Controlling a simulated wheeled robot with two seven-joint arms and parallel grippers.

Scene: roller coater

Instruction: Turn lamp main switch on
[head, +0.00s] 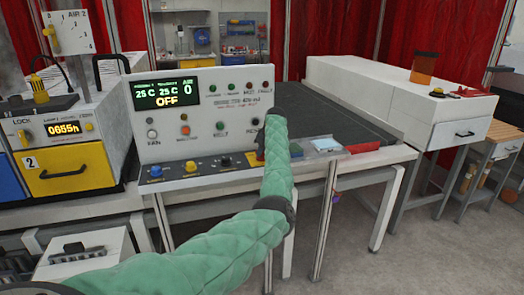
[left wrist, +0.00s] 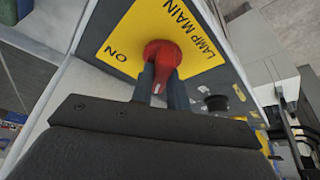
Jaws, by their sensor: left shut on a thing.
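The lamp main switch is a red rotary knob (left wrist: 163,54) on a yellow plate (left wrist: 196,62) marked "LAMP MAIN" and "ON" in the left wrist view. My left gripper (left wrist: 163,88) is shut on the knob, with one dark finger on each side of its red handle. A small white mark shows on the handle between the fingers, pointing away from the lettering. In the head view my green-sleeved left arm hides the switch at the right end of the control panel (head: 180,100). My right gripper is in neither view.
Several knobs, including a blue one (head: 156,171) and a yellow one (head: 190,166), line the panel's lower ledge. A black round knob (left wrist: 216,102) is close beside my left gripper. A dark conveyor bed (head: 330,110) lies behind.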

